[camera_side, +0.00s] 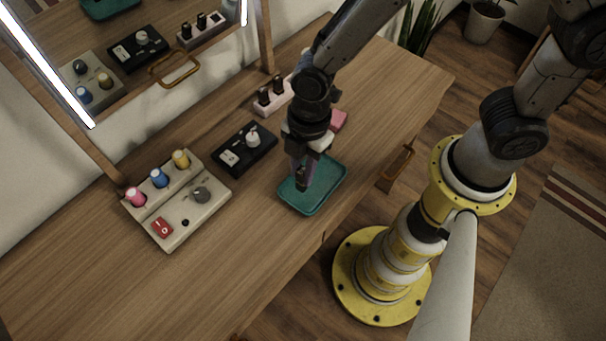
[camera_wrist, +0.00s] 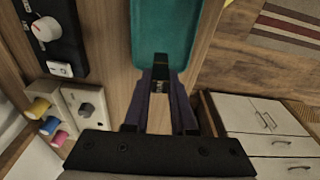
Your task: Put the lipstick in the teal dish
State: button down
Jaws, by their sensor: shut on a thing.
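The teal dish (camera_side: 325,181) lies on the wooden dressing table near its front edge. It also shows at the top of the wrist view (camera_wrist: 180,20). My gripper (camera_side: 302,184) points down over the left part of the dish. In the wrist view my gripper (camera_wrist: 160,88) is shut on a dark lipstick (camera_wrist: 160,62) with a lighter band, its end overlapping the dish's edge. In the side view the fingers mostly hide the lipstick. I cannot tell whether it touches the dish.
A pink holder (camera_side: 268,107) with dark lipsticks stands behind my gripper. A pink-red block (camera_side: 339,120) lies beyond the dish. A black panel (camera_side: 231,163) with a white knob and a beige panel (camera_side: 185,221) with coloured knobs lie to the left. The table's front left is clear.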

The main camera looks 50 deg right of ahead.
jog(key=shift+f, duration=1.4)
jog(key=shift+f, duration=0.15)
jog(key=c, duration=0.7)
grip_release()
jog(key=shift+c, duration=0.2)
jog(key=d+r+m+t, duration=0.1)
jog(key=d+r+m, duration=0.35)
jog(key=r, duration=1.25)
jog(key=s+d+r+m+t, duration=0.1)
jog(key=s+d+r+m, duration=0.2)
jog(key=d+m, duration=0.1)
jog(key=s+d+r+m+t+h, duration=0.1)
jog(key=s+d+r+m+t, duration=0.1)
jog(key=d+m, duration=0.3)
jog(key=s+d+r+m+t, duration=0.1)
jog(key=s+d+r+m, duration=0.2)
jog(key=d, duration=0.5)
jog(key=shift+s+r+m+t, duration=0.3)
jog(key=shift+s+r+m, duration=0.15)
jog(key=shift+m, duration=0.6)
